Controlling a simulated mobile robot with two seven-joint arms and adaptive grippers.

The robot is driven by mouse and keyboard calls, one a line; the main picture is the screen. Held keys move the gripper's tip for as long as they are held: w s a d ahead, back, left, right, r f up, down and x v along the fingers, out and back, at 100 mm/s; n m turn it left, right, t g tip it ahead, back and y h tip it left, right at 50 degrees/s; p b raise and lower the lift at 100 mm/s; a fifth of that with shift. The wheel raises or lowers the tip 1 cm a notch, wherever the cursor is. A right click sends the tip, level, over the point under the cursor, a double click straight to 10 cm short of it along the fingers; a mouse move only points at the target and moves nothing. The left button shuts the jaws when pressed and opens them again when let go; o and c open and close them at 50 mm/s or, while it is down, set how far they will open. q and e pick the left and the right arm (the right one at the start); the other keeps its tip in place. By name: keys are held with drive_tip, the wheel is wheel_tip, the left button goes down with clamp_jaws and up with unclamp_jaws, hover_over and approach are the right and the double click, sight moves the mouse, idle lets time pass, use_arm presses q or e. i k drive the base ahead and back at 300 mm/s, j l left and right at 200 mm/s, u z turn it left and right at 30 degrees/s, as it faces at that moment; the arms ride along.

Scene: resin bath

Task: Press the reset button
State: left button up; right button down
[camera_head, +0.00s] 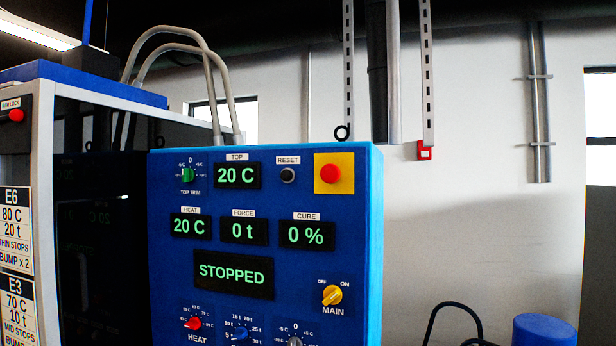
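The reset button (288,175) is a small round dark button under a white RESET label, near the top middle of the blue control panel (270,211). Nothing covers it. A red emergency button (333,173) on a yellow square sits just to its right. The display at its left (237,175) reads TOP 20 C. The other displays read HEAT 20 C, FORCE 0 t, CURE 0 % and STOPPED (234,274). Neither of my grippers is in view.
A yellow MAIN knob (332,295) with OFF and ON marks and a green top trim knob (188,175) are on the panel. A red HEAT knob (193,323) is lower left. A machine with a blue top stands at left. A blue cylinder (544,331) is at lower right.

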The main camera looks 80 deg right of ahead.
sight(286, 175)
drive_tip(key=i+l+z, duration=0.15)
drive_tip(key=i+z, duration=0.3)
drive_tip(key=i+l+z, duration=0.1)
drive_tip(key=i+z, duration=0.35)
drive_tip(key=i+j+z, duration=0.1)
drive_tip(key=i+z, duration=0.2)
drive_tip(key=z, duration=1.8)
